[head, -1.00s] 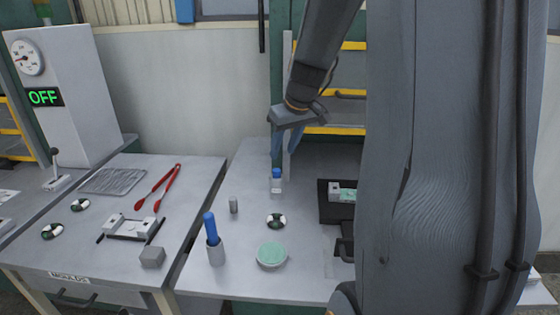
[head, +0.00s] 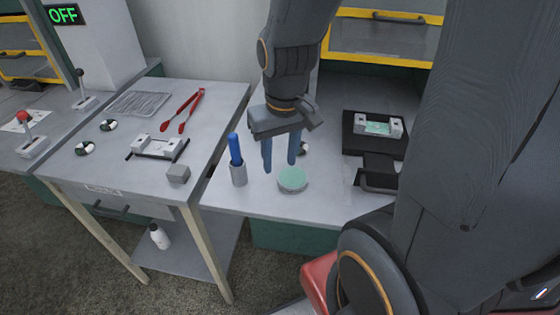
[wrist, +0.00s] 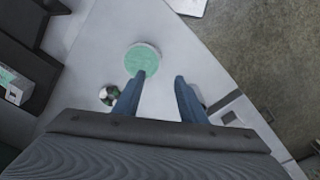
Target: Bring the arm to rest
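My gripper (head: 280,168) hangs fingers down from my arm, above the right-hand table near the green-topped round dish (head: 292,180). In the wrist view my gripper (wrist: 158,80) shows two blue fingers spread apart with nothing between them. The dish (wrist: 142,58) lies just beyond the left fingertip in that view. A black-and-white disc (wrist: 109,95) shows beside the left finger. My arm hides part of the table behind it, and the small blue-capped bottle is not visible now.
A blue-handled tool stands in a grey cup (head: 238,175) left of my gripper. A black plate with a green-and-grey fixture (head: 377,128) lies to the right. The left table holds red tongs (head: 185,110), a wire mesh (head: 138,103), a clamp frame (head: 158,146) and a grey block (head: 178,173).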

